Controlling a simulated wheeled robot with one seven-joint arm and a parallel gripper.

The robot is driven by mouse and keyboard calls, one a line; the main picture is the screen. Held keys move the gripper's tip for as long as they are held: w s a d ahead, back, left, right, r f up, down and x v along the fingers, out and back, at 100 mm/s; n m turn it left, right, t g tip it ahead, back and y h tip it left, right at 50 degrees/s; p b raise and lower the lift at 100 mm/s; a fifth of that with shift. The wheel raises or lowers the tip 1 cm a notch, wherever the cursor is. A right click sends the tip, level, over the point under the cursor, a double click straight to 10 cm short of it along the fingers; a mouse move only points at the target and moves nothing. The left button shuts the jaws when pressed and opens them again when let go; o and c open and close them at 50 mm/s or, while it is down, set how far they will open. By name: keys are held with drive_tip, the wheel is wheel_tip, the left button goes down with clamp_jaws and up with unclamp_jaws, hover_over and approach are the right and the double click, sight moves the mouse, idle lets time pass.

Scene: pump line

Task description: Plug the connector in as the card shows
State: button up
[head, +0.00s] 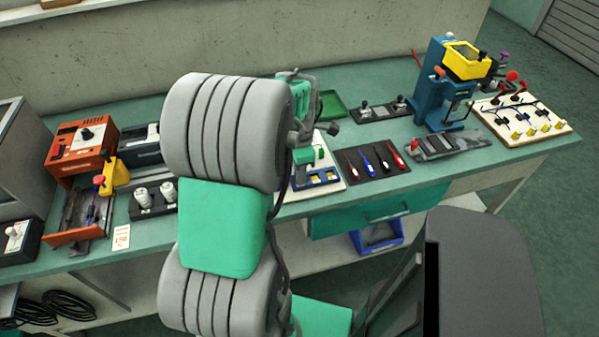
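My arm fills the middle of the head view and hides part of the bench behind it. Its end, with my gripper (309,138), is above a white board (331,185) with blue-framed parts (320,177). The fingers are too small and too covered to show whether they are open or shut. A small green piece (309,156) shows just below the gripper, over the board; I cannot tell if it is held or is the connector. A small white card (121,238) with red marks stands at the bench's front edge on the left. Its marks are too small to read surely.
Left of my arm are an orange unit (80,145) and a black block with white knobs (153,198). Right are a black tool mat (375,161), a blue machine (437,95) and a white board with levers (525,118). A green tray (331,105) lies behind.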

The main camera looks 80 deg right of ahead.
drive_tip(key=shift+a, duration=0.15)
drive_tip(key=shift+r+p, duration=1.75)
drive_tip(key=shift+r, duration=0.45)
drive_tip(key=o, duration=0.6)
drive_tip(key=shift+r+p, duration=1.25)
drive_tip(key=shift+r, duration=0.3)
